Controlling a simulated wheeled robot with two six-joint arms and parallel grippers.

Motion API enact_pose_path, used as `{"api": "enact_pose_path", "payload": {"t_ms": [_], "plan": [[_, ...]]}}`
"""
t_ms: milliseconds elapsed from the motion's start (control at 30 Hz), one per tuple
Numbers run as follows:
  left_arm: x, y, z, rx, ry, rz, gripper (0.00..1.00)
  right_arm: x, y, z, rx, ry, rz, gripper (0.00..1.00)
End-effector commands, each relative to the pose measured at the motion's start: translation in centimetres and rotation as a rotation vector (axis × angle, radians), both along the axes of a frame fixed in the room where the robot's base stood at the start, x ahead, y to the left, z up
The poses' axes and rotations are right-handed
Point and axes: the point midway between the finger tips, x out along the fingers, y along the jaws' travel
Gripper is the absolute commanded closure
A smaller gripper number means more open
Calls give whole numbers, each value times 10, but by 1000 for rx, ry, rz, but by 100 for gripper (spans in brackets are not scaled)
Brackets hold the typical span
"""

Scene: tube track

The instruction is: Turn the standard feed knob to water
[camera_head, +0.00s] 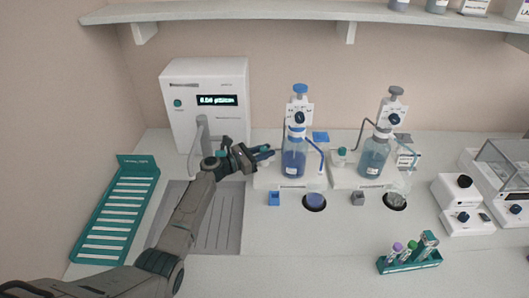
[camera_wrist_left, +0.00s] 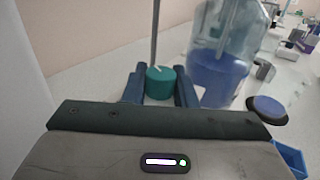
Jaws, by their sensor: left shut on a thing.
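A teal feed knob (camera_wrist_left: 160,82) with a white pointer mark on top sits between my left gripper's blue fingers (camera_wrist_left: 160,88) in the left wrist view. The fingers are shut on its sides. In the head view my left gripper (camera_head: 264,153) is just left of the blue-filled bottle (camera_head: 293,163) and hides the knob. No water label can be read, so I cannot tell which setting the pointer faces. A similar knob (camera_head: 341,157) stands by the second bottle (camera_head: 373,158) on the right. My right gripper is not in view.
A white display unit (camera_head: 205,95) stands behind my left arm. A teal slotted rack (camera_head: 117,212) is at the left. A tube rack (camera_head: 408,259) with several tubes is at the front right. The front middle counter is clear.

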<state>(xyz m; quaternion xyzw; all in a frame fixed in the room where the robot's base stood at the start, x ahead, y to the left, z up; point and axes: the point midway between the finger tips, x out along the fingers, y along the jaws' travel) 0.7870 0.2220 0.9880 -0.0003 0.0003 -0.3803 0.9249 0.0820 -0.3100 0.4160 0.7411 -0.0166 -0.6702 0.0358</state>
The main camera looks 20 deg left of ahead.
Motion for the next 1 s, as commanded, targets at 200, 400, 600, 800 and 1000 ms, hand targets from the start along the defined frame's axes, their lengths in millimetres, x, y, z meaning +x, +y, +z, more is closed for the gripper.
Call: {"api": "enact_pose_path", "payload": {"t_ms": [200, 400, 600, 800, 1000], "plan": [[0, 0, 1, 1, -2, 1, 54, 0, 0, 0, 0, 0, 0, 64], [0, 0, 0, 0, -1, 1, 54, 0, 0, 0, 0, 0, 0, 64], [0, -1, 3, -1, 0, 33, 54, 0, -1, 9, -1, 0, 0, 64], [0, -2, 7, -3, 0, 167, 54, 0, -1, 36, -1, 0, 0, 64], [0, -2, 4, -4, 0, 345, 54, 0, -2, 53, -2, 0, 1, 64]]}}
